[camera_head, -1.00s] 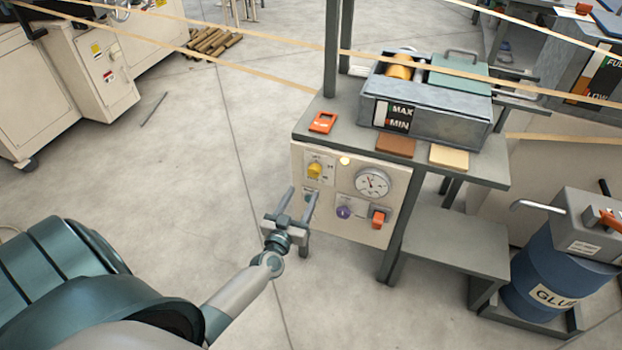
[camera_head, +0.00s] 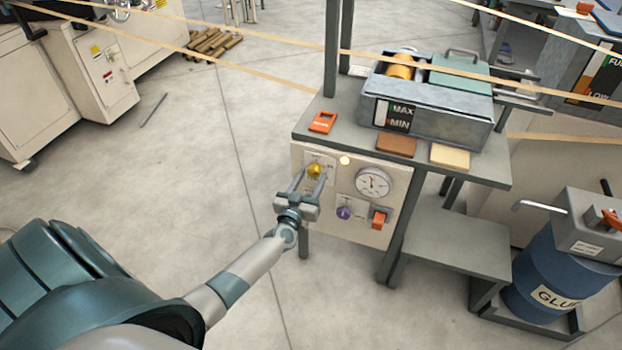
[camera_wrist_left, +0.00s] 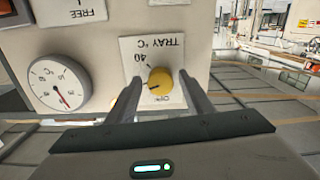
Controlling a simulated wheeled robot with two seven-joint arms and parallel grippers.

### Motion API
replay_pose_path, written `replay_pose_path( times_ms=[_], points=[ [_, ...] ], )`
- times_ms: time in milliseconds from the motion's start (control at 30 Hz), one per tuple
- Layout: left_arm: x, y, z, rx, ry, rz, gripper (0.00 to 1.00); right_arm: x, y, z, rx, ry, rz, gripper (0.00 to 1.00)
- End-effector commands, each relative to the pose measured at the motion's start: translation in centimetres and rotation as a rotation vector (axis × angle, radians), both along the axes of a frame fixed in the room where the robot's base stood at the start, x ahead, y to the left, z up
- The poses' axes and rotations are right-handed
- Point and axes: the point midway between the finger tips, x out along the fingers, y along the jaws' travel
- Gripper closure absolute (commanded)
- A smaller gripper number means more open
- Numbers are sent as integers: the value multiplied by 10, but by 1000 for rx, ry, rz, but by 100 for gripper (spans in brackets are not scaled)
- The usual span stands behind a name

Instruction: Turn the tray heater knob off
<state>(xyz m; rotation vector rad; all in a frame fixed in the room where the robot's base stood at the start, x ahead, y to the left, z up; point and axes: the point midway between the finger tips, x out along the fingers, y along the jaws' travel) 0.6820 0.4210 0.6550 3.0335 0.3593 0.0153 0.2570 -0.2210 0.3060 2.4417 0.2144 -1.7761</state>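The yellow tray heater knob (camera_head: 315,170) sits on a white label plate on the cream control panel (camera_head: 350,228). It also shows in the left wrist view (camera_wrist_left: 160,82), on a plate reading "TRAY °C" upside down, with "40" and "OFF" marks and a dark pointer line on the knob. My left gripper (camera_head: 310,178) is open, its fingers one on each side of the knob. In the left wrist view the fingers (camera_wrist_left: 160,92) flank the knob with a gap showing; I cannot tell whether they touch it. My right gripper is not in view.
A dial gauge (camera_head: 372,183), a purple knob (camera_head: 344,212) and an orange switch (camera_head: 379,218) are on the same panel, right of the gripper. A small lit lamp (camera_head: 345,160) is above. The glue tray (camera_head: 440,120) stands on the bench.

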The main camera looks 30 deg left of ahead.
Motion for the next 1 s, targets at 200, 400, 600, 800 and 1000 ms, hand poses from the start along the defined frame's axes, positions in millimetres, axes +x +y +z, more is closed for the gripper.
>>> replay_pose_path(
  times_ms=[200, 400, 600, 800, 1000],
  points=[
    [0, 0, 0, 0, 0, 0, 91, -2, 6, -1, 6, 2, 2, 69],
    [0, 0, 0, -10, -2, 0, 91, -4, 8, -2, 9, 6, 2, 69],
    [0, 0, 0, -55, -13, 0, 91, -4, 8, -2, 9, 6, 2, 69],
    [0, -1, 0, -158, -37, 0, 91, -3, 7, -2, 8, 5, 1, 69],
    [0, -2, 0, -312, -74, 0, 91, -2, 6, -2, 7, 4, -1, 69]
  ],
)
